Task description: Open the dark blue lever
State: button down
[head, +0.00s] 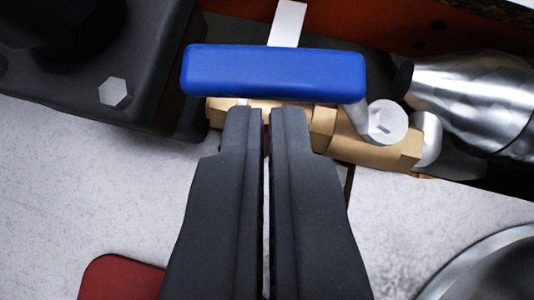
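The dark blue lever (274,71) is in the upper middle of the head view. It lies crosswise above a brass valve body (372,148). Nothing shows between the fingers. I cannot tell whether the tips touch the brass.
A black housing with a hex bolt (115,92) fills the upper left. A shiny metal cylinder (475,95) is at the right, and a round metal rim (490,270) at the lower right. A red piece (118,278) is at the lower left. Pale speckled surface lies between.

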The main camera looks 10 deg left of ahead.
jog(key=shift+w+a+r+p, duration=0.15)
jog(key=shift+w+a+p, duration=0.15)
jog(key=shift+w+a, duration=0.25)
jog(key=shift+d, duration=0.15)
jog(key=s+r, duration=0.6)
jog(key=s, duration=0.6)
jog(key=s+d+r+m+t+p, duration=0.1)
jog(key=s+r, duration=0.5)
jog(key=r, duration=0.8)
jog(key=s+d+r+m+t+h+p, duration=0.1)
jog(key=s+d+r+t, duration=0.2)
jog(key=s+r, duration=0.4)
jog(key=s+d+r+t+h+p, duration=0.1)
jog(key=s+r, duration=0.5)
jog(key=r, duration=1.5)
jog(key=shift+s+d+m+t+p, duration=0.15)
jog(key=shift+d+m+t+p, duration=0.3)
jog(key=shift+d, duration=0.55)
